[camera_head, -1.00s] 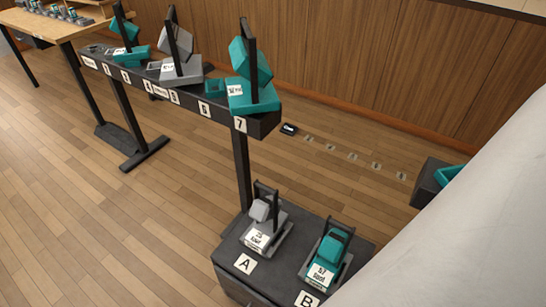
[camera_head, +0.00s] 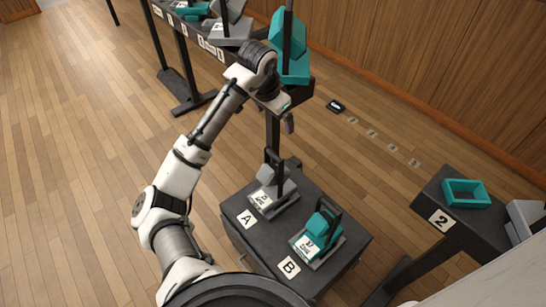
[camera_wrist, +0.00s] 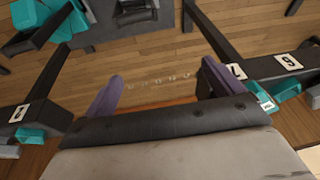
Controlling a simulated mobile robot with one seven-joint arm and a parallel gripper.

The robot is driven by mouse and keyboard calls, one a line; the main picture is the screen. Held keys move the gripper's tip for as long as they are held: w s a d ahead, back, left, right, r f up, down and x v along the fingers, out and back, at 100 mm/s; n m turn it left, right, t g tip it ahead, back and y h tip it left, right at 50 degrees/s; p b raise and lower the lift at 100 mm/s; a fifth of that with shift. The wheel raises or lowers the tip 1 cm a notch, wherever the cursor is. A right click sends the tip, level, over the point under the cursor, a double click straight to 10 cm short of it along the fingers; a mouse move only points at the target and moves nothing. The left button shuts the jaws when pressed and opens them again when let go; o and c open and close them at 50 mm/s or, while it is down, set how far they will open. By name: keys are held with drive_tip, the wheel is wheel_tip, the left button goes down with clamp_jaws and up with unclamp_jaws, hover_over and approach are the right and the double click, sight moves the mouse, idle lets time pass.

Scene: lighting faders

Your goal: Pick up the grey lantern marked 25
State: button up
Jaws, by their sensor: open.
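A grey lantern (camera_head: 273,189) stands at spot A on the low dark box, on a grey base with a white label too small to read here. A teal lantern (camera_head: 319,236) stands beside it at spot B. Another grey lantern (camera_head: 231,28) stands on the long dark rail, its label also unreadable. My gripper (camera_head: 289,122) is in the air above and behind the lantern at A, near the rail's end post. In the wrist view its purple fingers (camera_wrist: 160,84) are wide apart with nothing between them.
The long dark rail (camera_head: 222,56) carries several lanterns, with a teal one (camera_head: 291,55) at its near end. A dark stand marked 2 (camera_head: 439,221) at right holds a teal tray (camera_head: 465,185). A small dark sign (camera_head: 336,106) lies on the open wood floor.

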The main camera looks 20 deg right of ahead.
drive_tip(key=s+a+f+g+y, duration=0.2)
drive_tip(key=s+f+y, duration=0.1)
drive_tip(key=f, duration=0.2)
drive_tip(key=b, duration=0.2)
hover_over(274, 167)
drive_tip(key=a, duration=0.1)
drive_tip(key=shift+m, duration=0.4)
drive_tip(key=f, duration=0.7)
drive_tip(key=shift+s, duration=0.35)
drive_tip(key=shift+w+d+f+b, duration=0.1)
drive_tip(key=shift+d+f+b, duration=0.1)
drive_tip(key=shift+f, duration=1.25)
drive_tip(key=shift+w+d+f+b, duration=0.1)
drive_tip(key=shift+d+f, duration=0.1)
drive_tip(key=shift+f, duration=1.2)
drive_tip(key=shift+r, duration=0.1)
clamp_jaws()
